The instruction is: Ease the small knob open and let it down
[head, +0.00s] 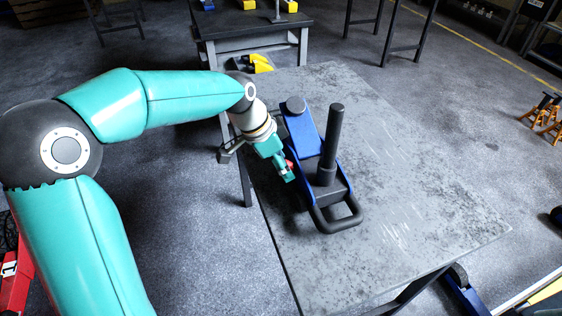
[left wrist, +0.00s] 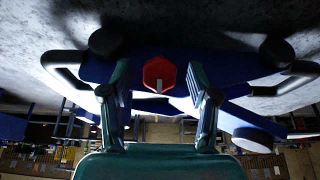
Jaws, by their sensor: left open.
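The blue trolley jack (head: 306,132) stands on the grey table, with a black upright lever post (head: 333,135) and a round dark pad (head: 294,105) on its raised arm. The small red knob (head: 289,164) is on the jack's left side, partly hidden by my gripper. In the left wrist view the red knob (left wrist: 159,72), with a pale mark, sits between my fingers. My left gripper (head: 287,172) is open at the knob, one finger on each side (left wrist: 157,88). I cannot tell whether either finger touches it. My right gripper is not in view.
The table (head: 400,200) is clear to the right of the jack. The jack's black loop handle (head: 338,222) is at its near end. A second bench (head: 250,40) with yellow and blue items stands behind. Orange stands (head: 545,112) are at the far right.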

